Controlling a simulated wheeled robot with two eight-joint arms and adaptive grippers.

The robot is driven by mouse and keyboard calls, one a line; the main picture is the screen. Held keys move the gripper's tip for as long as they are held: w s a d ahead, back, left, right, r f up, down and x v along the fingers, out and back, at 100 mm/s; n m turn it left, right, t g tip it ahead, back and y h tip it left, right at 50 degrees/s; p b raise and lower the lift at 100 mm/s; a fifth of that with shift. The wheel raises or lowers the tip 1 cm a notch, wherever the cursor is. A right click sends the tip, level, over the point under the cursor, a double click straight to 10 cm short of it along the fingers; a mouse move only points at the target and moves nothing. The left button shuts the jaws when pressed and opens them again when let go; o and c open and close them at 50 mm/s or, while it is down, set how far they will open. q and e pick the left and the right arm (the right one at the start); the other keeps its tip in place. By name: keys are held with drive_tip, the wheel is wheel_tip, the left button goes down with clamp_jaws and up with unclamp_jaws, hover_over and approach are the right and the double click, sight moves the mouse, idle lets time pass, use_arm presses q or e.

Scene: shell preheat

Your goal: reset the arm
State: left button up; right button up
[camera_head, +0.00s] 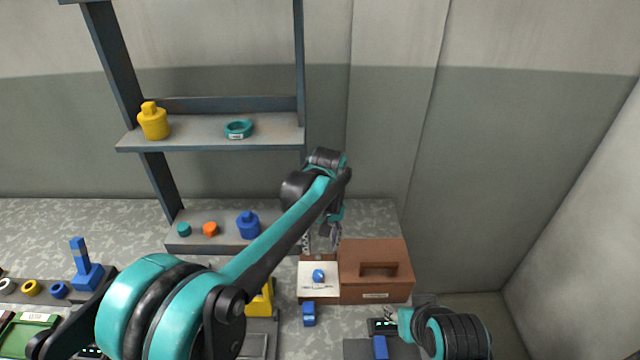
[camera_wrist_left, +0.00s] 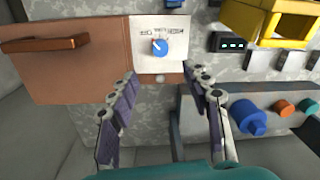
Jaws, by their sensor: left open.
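My left arm reaches in from the left in the head view, and its gripper (camera_head: 332,235) hangs above the back of the bench, by a brown box. In the left wrist view the left gripper (camera_wrist_left: 163,95) has its two fingers wide apart with nothing between them. The brown box (camera_head: 375,258) has a raised handle and a white panel (camera_head: 318,286) with a blue knob (camera_head: 318,275). In the left wrist view the blue knob (camera_wrist_left: 159,47) lies beyond the fingertips, apart from them. Part of my right arm (camera_head: 452,335) shows at lower right; its jaws are unclear.
A shelf rack (camera_head: 215,142) at the back holds a yellow bottle (camera_head: 153,121) and a teal ring (camera_head: 239,128). A blue bottle (camera_head: 248,225) and small caps stand on its lower shelf. A wall bounds the right side.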

use_arm(q)
drive_tip(key=s+a+r+m+t+h, duration=0.1)
drive_tip(key=s+a+r+t, duration=0.4)
drive_tip(key=s+a, duration=0.5)
drive_tip(key=s+a+f+m+t, duration=0.1)
drive_tip(key=s+a+f+t, duration=0.1)
drive_tip(key=s+a, duration=0.6)
drive_tip(key=shift+s+a+f, duration=0.3)
drive_tip(key=shift+s+f, duration=0.3)
drive_tip(key=shift+s, duration=0.3)
